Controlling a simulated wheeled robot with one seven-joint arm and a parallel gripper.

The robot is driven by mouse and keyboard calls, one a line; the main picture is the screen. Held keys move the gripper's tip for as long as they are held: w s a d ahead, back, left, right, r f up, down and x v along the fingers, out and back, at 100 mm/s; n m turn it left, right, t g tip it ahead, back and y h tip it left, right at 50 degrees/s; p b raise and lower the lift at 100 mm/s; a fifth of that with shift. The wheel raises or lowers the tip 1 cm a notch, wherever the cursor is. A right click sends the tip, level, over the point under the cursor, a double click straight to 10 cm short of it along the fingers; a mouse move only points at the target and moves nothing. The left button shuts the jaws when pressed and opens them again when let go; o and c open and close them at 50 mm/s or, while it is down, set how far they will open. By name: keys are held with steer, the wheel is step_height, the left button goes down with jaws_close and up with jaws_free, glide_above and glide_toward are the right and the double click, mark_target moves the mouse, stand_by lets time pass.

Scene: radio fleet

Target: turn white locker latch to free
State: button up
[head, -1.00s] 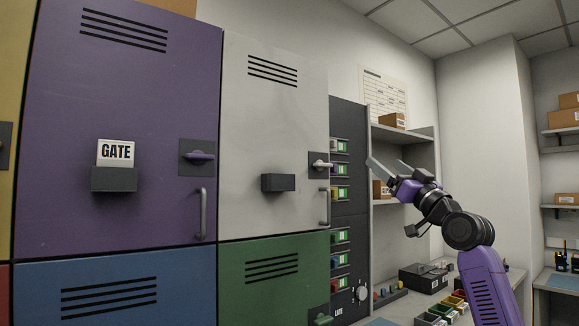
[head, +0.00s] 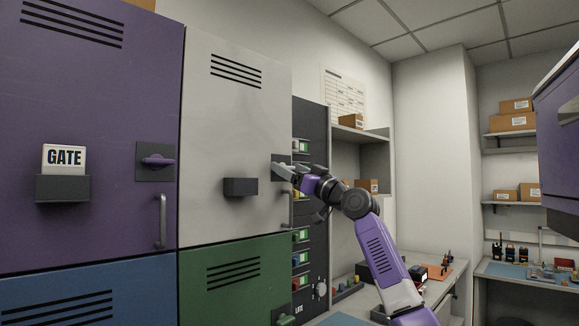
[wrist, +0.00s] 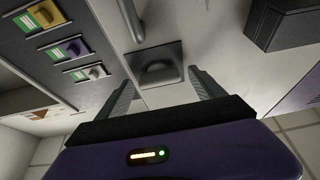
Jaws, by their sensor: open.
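The white locker (head: 232,140) stands between the purple locker and the dark radio rack. Its latch plate (head: 280,166) is at the door's right edge in the head view, mostly behind my gripper (head: 288,170). In the wrist view the latch (wrist: 156,68) shows as a rounded knob on a dark square plate. My gripper (wrist: 162,88) is open, with one finger on each side of the latch and nothing held. I cannot tell whether the fingers touch it. The latch's exact angle is hard to tell.
The white door's handle (head: 285,208) hangs below the latch, and its dark label holder (head: 241,187) is to the left. The purple locker (head: 95,100) has its own latch (head: 157,162) and a GATE card (head: 64,158). The rack (head: 311,220) stands close on the right.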

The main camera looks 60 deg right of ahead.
steer(key=shift+w+d+r, duration=0.1)
steer(key=shift+w, duration=0.05)
steer(key=shift+c, duration=0.5)
steer(key=c, duration=1.3)
steer(key=shift+o, duration=0.2)
